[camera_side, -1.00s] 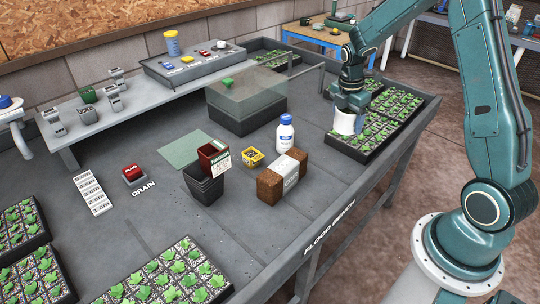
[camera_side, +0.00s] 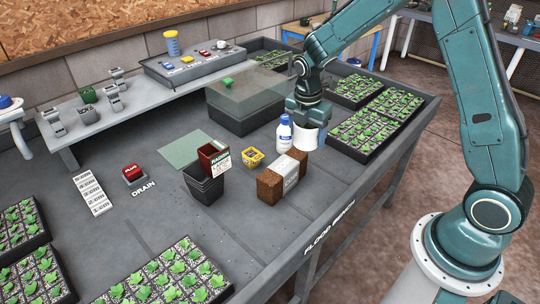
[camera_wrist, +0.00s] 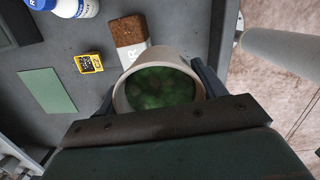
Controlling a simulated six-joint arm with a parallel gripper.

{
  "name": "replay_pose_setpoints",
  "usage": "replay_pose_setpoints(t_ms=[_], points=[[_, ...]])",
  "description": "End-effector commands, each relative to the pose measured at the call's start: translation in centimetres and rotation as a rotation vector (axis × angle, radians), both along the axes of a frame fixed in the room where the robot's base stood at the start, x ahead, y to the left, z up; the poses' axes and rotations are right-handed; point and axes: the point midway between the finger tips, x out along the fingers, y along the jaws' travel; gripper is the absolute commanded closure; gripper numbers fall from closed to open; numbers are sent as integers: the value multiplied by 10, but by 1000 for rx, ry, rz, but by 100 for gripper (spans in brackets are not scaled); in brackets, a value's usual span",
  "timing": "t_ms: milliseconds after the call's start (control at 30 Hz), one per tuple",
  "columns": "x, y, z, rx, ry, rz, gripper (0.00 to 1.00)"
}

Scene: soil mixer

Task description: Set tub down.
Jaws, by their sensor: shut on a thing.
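The tub is a white round container; in the side view the tub (camera_side: 309,137) hangs under my gripper (camera_side: 308,122), just right of the white bottle with the blue cap (camera_side: 284,133). In the wrist view the tub (camera_wrist: 122,97) shows a pale rim and dark green contents. My gripper (camera_wrist: 160,85) has its dark fingers on either side of the tub and is shut on it. The tub appears to be above the bench (camera_side: 330,190); the exact gap under it is hard to tell.
A brown block with a pale band (camera_side: 283,176) lies just in front. Seedling trays (camera_side: 372,130) stand right. Bare bench lies right of the block.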

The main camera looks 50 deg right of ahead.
Motion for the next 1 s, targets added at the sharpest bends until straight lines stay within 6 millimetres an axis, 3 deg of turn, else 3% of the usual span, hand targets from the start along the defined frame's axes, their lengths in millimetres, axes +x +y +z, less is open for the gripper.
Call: replay_pose_setpoints(t_ms=[33,300,533,733,1000], points=[[2,16,1,0,-2,36,58],[1,93,1,0,-2,207,58],[-9,148,2,0,-2,334,58],[-16,174,2,0,-2,394,59],[-18,181,2,0,-2,410,59]])
